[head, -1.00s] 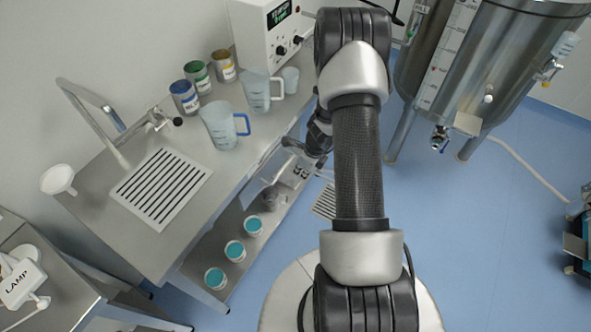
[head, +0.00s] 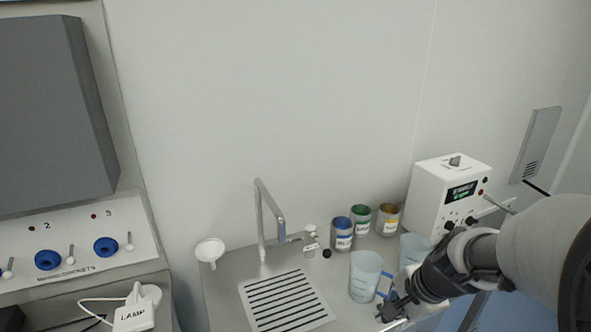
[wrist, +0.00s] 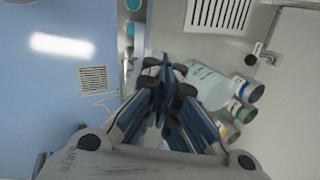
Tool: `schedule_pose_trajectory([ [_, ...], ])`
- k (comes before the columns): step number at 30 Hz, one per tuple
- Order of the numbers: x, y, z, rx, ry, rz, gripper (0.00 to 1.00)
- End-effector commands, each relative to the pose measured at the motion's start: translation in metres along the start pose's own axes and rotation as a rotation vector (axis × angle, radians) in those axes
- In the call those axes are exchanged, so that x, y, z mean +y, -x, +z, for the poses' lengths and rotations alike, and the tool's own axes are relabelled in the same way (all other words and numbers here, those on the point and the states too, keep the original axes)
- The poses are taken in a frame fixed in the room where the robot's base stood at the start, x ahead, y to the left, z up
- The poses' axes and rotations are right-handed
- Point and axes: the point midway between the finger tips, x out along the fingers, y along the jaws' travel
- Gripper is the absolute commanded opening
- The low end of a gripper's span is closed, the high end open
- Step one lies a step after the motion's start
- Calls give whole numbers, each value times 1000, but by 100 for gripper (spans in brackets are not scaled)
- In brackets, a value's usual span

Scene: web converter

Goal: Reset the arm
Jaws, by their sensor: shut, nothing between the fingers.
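My arm comes in from the right edge. In the wrist view my gripper (wrist: 165,75) points over the counter's edge. Its fingers are together, with nothing between them. A beaker (wrist: 208,86) lies partly behind the fingers there. A second beaker (head: 414,250) is partly hidden by my arm in the head view.
Several paint cans, such as the blue one (head: 342,234), stand at the wall beside a white instrument box (head: 447,195). A tap (head: 268,215), a funnel (head: 210,250) and a drain grate (head: 285,300) are to the left. Blue floor (wrist: 50,110) is open past the counter.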

Motion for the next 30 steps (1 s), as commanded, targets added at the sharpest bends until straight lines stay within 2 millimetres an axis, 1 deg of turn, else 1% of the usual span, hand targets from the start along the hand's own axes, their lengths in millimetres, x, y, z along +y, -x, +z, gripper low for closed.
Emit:
schedule_pose_trajectory([
  [1,2,19,20,7,128,-7,0],
  [4,16,49,51,21,372,1,0],
  [6,29,68,70,36,538,11,0],
  [8,43,82,84,53,678,21,0],
  [9,53,91,92,66,769,30,0],
  [12,79,109,106,101,976,55,0],
  [16,107,124,115,145,1178,89,0],
  [20,123,131,117,173,1292,114,0],
  [23,128,134,117,184,1325,124,0],
  [30,128,134,117,184,1325,124,0],
])
